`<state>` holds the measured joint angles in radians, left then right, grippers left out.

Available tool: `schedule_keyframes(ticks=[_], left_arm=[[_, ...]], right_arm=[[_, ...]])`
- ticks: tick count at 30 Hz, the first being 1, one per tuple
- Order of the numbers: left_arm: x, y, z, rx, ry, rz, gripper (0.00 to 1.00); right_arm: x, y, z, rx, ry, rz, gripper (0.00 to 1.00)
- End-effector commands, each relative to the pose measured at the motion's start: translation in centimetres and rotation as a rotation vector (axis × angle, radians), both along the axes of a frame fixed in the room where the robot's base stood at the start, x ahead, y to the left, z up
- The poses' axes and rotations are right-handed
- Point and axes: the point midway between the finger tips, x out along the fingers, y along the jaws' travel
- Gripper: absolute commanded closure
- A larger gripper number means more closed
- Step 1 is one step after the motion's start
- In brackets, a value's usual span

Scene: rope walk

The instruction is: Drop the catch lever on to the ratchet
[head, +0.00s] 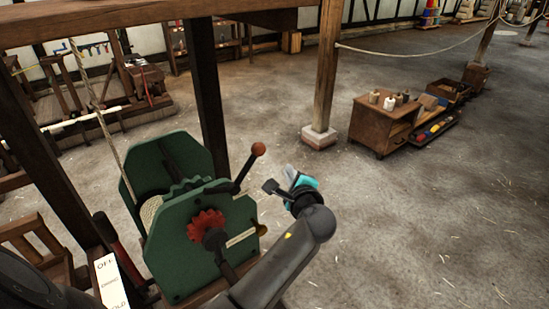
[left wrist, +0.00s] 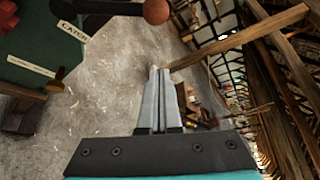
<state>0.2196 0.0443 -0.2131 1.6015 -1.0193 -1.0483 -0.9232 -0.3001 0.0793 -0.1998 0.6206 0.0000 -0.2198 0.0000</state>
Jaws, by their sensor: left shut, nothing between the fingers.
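The catch lever (head: 247,168) is a dark rod with a reddish-brown ball knob, on a green winch. It slants up and to the right, its knob raised clear of the red toothed wheel (head: 207,224) on the winch's front plate. In the left wrist view the knob (left wrist: 156,11) shows at the top edge, beside a white label reading CATCH (left wrist: 72,33). My left gripper (head: 289,172) is to the right of the knob, apart from it. Its fingers (left wrist: 158,98) are together and empty. The lever's lower end is hard to make out. My right gripper is not in view.
The green winch (head: 165,262) stands by a dark post (head: 207,95) under a wooden beam (head: 130,16), with a rope (head: 100,105) rising from it. A wooden cabinet (head: 370,126) stands farther right. Floor between is clear.

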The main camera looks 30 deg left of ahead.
Motion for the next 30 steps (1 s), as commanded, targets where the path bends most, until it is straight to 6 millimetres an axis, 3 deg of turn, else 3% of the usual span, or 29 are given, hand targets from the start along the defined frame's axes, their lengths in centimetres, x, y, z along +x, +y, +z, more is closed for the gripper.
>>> schedule_keyframes(ticks=[23,30], left_arm=[[7.2,6.3,-2.5,0.000,0.000,0.001,1.00],[5.3,7.7,-1.0,-0.001,0.000,0.001,1.00]], right_arm=[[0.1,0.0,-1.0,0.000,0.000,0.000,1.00],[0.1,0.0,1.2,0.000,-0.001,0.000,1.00]])
